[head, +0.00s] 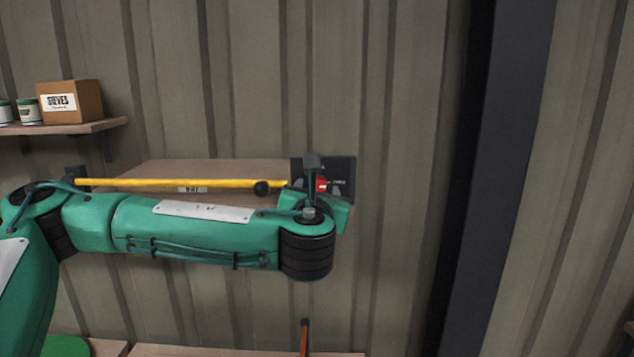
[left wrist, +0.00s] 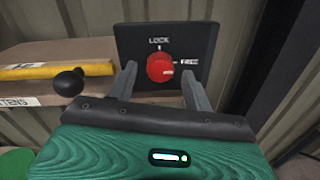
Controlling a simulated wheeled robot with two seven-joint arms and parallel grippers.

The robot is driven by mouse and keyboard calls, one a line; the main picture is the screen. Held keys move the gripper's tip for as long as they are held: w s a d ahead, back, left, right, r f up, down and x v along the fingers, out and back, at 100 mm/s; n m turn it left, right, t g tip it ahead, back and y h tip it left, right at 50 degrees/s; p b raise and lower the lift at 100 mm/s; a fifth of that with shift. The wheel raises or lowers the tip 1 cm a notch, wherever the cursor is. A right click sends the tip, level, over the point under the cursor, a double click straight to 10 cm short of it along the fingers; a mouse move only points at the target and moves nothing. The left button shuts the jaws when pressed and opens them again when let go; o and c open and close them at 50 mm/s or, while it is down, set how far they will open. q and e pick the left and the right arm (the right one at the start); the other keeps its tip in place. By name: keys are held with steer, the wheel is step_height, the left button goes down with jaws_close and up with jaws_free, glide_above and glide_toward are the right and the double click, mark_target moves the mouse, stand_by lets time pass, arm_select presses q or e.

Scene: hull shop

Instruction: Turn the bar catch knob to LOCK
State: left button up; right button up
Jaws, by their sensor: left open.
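The bar catch knob is a round red knob (left wrist: 160,68) on a dark plate (left wrist: 195,42) in the left wrist view. LOCK is printed above it and FREE to its right. A white mark on the knob's face lies right of centre, toward FREE. My left gripper (left wrist: 157,72) is open, its two fingers on either side of the knob with gaps visible; I cannot tell whether the tips reach its depth. In the head view my left wrist partly covers the plate (head: 346,172) and the red knob (head: 322,184). My right gripper is not in view.
A box marked SIEVES (head: 72,101) and tins stand on a shelf at upper left. A dark post (head: 490,180) rises at right.

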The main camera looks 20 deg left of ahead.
arm_select(q)
steer(key=shift+w, duration=0.1)
steer(key=c, duration=1)
steer(key=shift+f+n+b, duration=0.2)
steer(key=shift+n+b, duration=0.2)
steer(key=shift+b, duration=0.3)
steer(key=n+b, duration=1.5)
steer(key=b, duration=0.2)
steer(key=shift+d+y, duration=0.1)
steer(key=shift+y, duration=0.2)
steer(key=shift+n+b, duration=0.95)
steer(key=shift+n, duration=0.35)
steer(key=shift+r, duration=0.15)
steer(key=o, duration=1)
